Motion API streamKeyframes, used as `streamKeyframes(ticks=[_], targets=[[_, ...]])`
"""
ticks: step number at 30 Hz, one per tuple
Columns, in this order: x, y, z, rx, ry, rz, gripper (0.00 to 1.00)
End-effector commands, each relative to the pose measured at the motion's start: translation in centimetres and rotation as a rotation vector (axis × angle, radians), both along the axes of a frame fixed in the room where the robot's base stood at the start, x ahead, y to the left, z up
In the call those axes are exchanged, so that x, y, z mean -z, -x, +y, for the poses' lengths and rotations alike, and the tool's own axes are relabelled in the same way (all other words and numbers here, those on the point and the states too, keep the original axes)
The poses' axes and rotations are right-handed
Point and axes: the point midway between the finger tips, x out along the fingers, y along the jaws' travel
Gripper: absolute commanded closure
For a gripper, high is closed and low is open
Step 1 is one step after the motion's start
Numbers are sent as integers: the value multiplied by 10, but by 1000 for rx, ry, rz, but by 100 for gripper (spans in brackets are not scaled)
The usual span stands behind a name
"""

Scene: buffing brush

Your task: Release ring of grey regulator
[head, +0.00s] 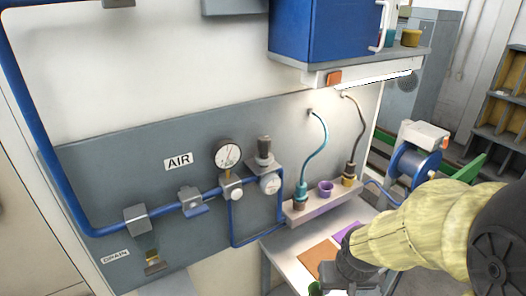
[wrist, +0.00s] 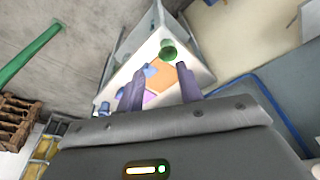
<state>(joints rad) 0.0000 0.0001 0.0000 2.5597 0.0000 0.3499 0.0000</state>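The grey regulator (head: 264,152) is on the pipe of the grey wall panel, right of the round gauge. It has a dark grey knob on top and a pale round face (head: 270,184) below. Its ring is too small to make out clearly. My gripper (head: 340,278) is low at the right in the head view, over the small bench and well apart from the regulator. In the wrist view my gripper (wrist: 160,72) has its two fingers spread with nothing between them. The regulator cannot be made out in the wrist view.
The gauge (head: 228,154) and blue pipe (head: 100,232) run along the panel. A shelf (head: 318,205) with hoses and cups stands right of the regulator. The bench (head: 280,262) holds orange and purple pads. A blue cabinet (head: 322,30) hangs above. A hose reel (head: 414,165) is at right.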

Motion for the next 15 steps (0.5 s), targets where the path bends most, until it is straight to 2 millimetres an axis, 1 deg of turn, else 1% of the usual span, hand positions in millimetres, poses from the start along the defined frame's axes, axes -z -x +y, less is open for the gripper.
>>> streamKeyframes(ticks=[10, 13, 15], targets=[[0, 0, 0, 0, 0, 0, 64], [0, -1, 0, -1, 1, -9, 44], [1, -7, 0, -3, 3, -38, 30]])
